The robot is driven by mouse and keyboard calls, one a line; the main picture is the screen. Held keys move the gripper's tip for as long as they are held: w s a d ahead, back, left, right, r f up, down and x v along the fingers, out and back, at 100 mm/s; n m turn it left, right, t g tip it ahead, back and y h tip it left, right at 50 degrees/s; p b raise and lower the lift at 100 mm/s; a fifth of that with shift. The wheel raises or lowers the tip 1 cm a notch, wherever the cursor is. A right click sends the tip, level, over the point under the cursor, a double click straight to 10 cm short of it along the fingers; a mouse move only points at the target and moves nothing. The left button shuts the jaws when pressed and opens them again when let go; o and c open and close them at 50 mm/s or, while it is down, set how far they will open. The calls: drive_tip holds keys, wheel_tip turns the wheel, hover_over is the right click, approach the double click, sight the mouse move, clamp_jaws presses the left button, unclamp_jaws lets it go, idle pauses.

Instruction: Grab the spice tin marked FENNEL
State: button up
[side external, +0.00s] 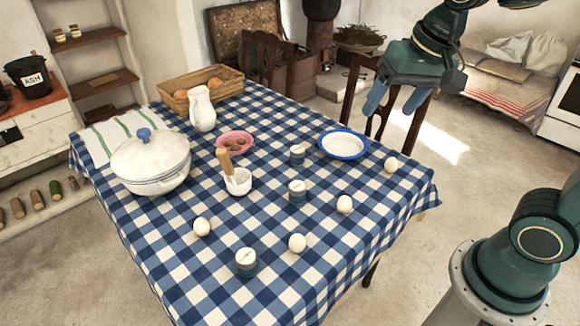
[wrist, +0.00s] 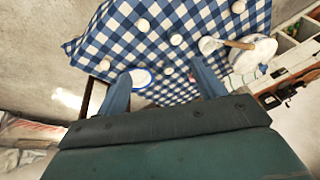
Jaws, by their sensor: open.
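Three small round blue-grey tins with pale lids stand upright on the checkered tablecloth in the side external view. One tin (side external: 297,154) is nearest the blue-rimmed dish, one tin (side external: 297,191) is mid-table, and one tin (side external: 246,263) is near the front edge. No label is readable, so I cannot tell which is marked FENNEL. My gripper (side external: 394,102) is open and empty, raised in the air beyond the table's right far side. In the wrist view, the fingers (wrist: 165,85) are spread apart with the table beyond them.
Several white eggs (side external: 345,204) lie among the tins. A blue-rimmed dish (side external: 343,144), a mortar with pestle (side external: 238,182), a pink bowl (side external: 235,140), a white pitcher (side external: 202,108), a lidded tureen (side external: 150,162) and a bread basket (side external: 201,88) also stand on the table.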

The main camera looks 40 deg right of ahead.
drive_tip(key=w+f+m+g, duration=0.2)
drive_tip(key=w+f+m, duration=0.45)
drive_tip(key=w, duration=0.65)
drive_tip(key=m+g, duration=0.2)
drive_tip(key=m, duration=0.4)
hover_over(297, 186)
wheel_tip(297, 186, down, 15)
drive_tip(key=shift+d+f, duration=0.1)
drive_tip(key=shift+f, duration=4.2)
drive_tip(key=shift+f, duration=2.6)
drive_tip(key=shift+c, duration=0.2)
drive_tip(key=c, duration=1)
